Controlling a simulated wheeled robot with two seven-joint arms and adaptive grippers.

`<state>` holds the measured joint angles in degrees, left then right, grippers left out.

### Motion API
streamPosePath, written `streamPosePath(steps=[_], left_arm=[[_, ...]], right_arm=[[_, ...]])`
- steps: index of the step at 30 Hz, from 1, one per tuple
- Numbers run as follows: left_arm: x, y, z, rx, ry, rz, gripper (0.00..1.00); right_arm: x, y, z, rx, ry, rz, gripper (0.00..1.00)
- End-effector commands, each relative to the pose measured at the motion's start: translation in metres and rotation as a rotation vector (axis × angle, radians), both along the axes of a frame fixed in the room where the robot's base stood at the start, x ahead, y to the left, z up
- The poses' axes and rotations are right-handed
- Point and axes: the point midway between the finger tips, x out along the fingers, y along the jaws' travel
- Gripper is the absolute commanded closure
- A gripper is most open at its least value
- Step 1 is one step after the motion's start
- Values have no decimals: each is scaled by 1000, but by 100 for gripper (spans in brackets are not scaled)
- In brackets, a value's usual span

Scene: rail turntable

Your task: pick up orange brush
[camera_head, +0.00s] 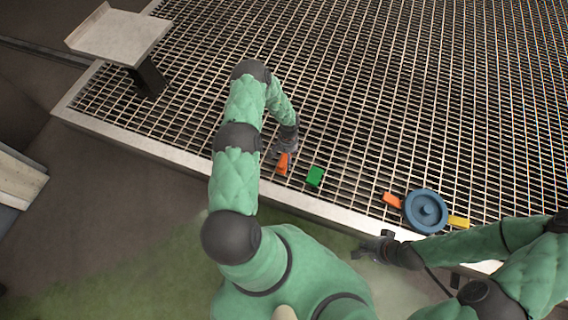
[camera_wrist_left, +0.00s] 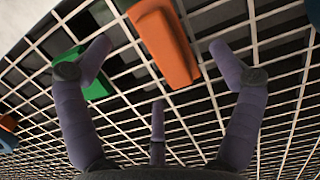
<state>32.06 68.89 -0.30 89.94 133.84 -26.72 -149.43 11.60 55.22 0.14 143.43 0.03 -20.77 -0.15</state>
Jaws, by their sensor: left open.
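An orange block-like piece, which I take for the orange brush (camera_head: 282,164), lies on the metal grating in the head view, just below my left gripper (camera_head: 286,150). In the left wrist view the orange brush (camera_wrist_left: 163,42) lies lengthwise between the spread fingertips of my left gripper (camera_wrist_left: 160,58). The gripper is open, and no finger visibly touches the brush. I cannot tell the height gap. My right gripper (camera_head: 374,245) is beyond the near edge of the grating, away from the brush, its fingers seemingly apart and empty.
A green block (camera_head: 315,176) lies close right of the brush. Further right, a blue round piece (camera_head: 426,211) sits between another orange piece (camera_head: 392,200) and a yellow piece (camera_head: 458,222). A pale raised plate (camera_head: 118,38) stands at the far left. The grating behind is clear.

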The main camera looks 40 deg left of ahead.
Motion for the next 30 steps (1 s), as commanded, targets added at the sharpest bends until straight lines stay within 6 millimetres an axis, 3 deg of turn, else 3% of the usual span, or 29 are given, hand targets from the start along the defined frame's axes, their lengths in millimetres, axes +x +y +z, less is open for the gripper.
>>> streamPosePath(steps=[9, 17, 21, 24, 30], left_arm=[[-5, -3, -43, -2, 2, 0, 8], [-5, -3, -43, 0, 1, 0, 8], [-5, -3, -43, 0, 1, 0, 47], [-5, -3, -43, 0, 1, 0, 71], [-5, -3, -43, 0, 1, 0, 71]], right_arm=[[0, 0, -26, 0, 0, 0, 100], [0, 0, -25, 0, 0, 0, 100], [0, 0, -25, 0, 0, 0, 100], [0, 0, -25, 0, 0, 0, 100], [0, 0, -25, 0, 0, 0, 100]])
